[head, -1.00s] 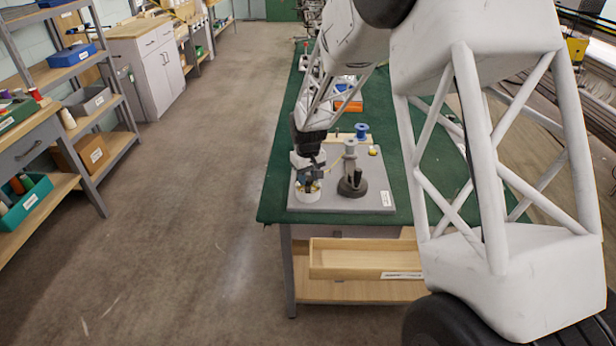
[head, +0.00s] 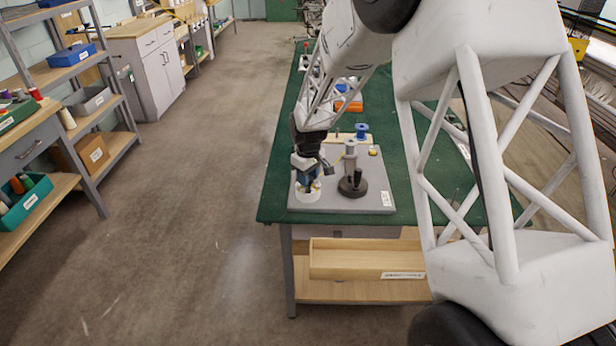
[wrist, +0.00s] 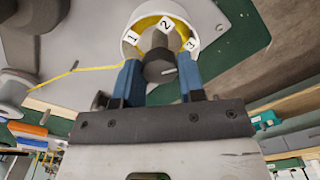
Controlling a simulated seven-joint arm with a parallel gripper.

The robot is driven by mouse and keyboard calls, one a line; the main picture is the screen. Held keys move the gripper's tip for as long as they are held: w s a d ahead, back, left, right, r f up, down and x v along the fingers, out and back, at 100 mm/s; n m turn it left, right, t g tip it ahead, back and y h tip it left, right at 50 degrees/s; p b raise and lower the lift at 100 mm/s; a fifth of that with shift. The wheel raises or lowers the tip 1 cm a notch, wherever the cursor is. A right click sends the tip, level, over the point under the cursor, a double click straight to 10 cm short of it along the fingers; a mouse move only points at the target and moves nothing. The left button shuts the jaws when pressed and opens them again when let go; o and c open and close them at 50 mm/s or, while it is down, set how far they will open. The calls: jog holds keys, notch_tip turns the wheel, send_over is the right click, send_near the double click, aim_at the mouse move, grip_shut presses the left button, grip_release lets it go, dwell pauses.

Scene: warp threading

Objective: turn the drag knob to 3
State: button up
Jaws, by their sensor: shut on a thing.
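The drag knob (wrist: 157,45) is a grey knob in the middle of a white ring dial (wrist: 133,46) with a yellow inside. The labels 1, 2 and 3 run from left to right along the ring in the wrist view. A small pale mark shows on the knob's near end; I cannot tell which number the knob points to. My gripper (wrist: 160,80) is shut on the knob, one blue finger on each side. In the head view my gripper (head: 307,181) is over the white dial (head: 306,195) at the base plate's left front, hiding the knob.
The grey base plate (head: 340,204) lies on the green table (head: 275,190). A post with a dark round base (head: 352,187) stands close right of my gripper. A blue spool (head: 361,132) is behind. A yellow thread (wrist: 55,78) runs left from the dial. A wooden drawer (head: 345,258) sits below.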

jog(key=o, duration=0.9)
jog(key=shift+r, duration=3.95)
